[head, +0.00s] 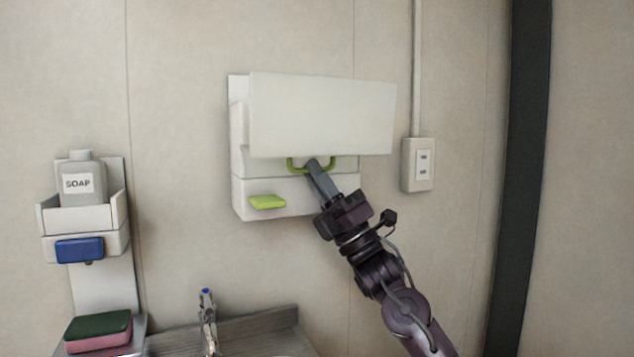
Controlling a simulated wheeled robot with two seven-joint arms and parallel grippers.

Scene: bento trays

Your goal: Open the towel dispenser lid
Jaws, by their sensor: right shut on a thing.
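The white towel dispenser (239,190) hangs on the wall in the middle of the head view. Its lid (322,113) is a wide white panel, swung out from the body at its lower edge, with a gap below it. A green loop handle (292,166) sits at the lid's lower edge. My right gripper (313,168) reaches up from the lower right and is shut on this handle. The fingertips partly cover the handle. A yellow-green tab (267,202) is on the dispenser's lower front. My left gripper is not in view.
A soap bottle (82,180) stands in a wall holder with a blue push tab (80,249) at the left. A sponge (98,331) lies below it. A faucet (208,322) rises at the sink. A switch box (418,165) is right of the dispenser.

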